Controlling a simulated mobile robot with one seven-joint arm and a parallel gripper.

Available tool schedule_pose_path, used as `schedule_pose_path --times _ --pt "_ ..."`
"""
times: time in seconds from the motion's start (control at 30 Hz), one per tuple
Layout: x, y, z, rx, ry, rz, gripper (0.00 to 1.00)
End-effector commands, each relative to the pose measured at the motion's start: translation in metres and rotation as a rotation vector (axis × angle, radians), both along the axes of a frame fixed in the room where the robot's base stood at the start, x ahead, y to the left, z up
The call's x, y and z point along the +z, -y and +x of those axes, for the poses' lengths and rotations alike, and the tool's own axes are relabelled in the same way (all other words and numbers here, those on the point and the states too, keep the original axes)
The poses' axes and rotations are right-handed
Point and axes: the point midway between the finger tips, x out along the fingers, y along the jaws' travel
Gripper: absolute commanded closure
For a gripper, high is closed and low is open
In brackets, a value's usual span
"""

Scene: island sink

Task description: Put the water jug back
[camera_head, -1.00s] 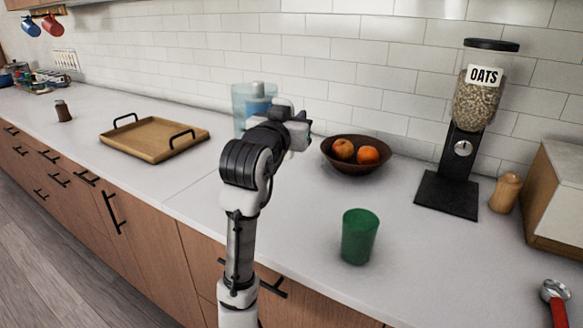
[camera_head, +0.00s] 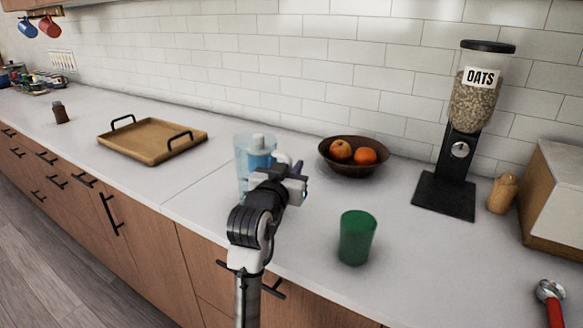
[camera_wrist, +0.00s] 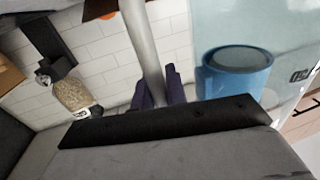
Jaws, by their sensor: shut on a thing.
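The water jug (camera_head: 243,160) is clear, with a blue inner part and a pale lid. It stands upright in the middle of the head view, behind my arm, left of the fruit bowl. My gripper (camera_head: 295,168) is at its right side, shut on its pale handle. In the wrist view, the dark fingers of my gripper (camera_wrist: 158,92) close around the grey handle, and the jug's blue inner part (camera_wrist: 237,78) is to the right. My arm hides the jug's lower right part, so I cannot tell whether its base touches the counter.
A green cup (camera_head: 356,238) stands right of my arm, near the front edge. A brown bowl (camera_head: 353,166) of fruit sits behind it. A wooden tray (camera_head: 153,150) lies left. An oats dispenser (camera_head: 460,150) stands right. The counter (camera_head: 205,195) left of the jug is clear.

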Motion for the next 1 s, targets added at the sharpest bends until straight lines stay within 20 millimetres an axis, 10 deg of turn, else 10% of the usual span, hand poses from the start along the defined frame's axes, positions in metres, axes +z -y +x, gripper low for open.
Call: schedule_pose_path --times 0.2,0.4,0.77,1.0 --pt "-0.002 0.0 0.0 0.0 0.004 0.001 1.0" --pt "-0.002 0.0 0.0 0.0 0.0 0.0 0.64" --pt "0.0 -0.001 -0.002 0.001 0.0 0.0 0.64" --pt "-0.001 -0.02 -0.042 0.003 0.003 0.0 0.64"
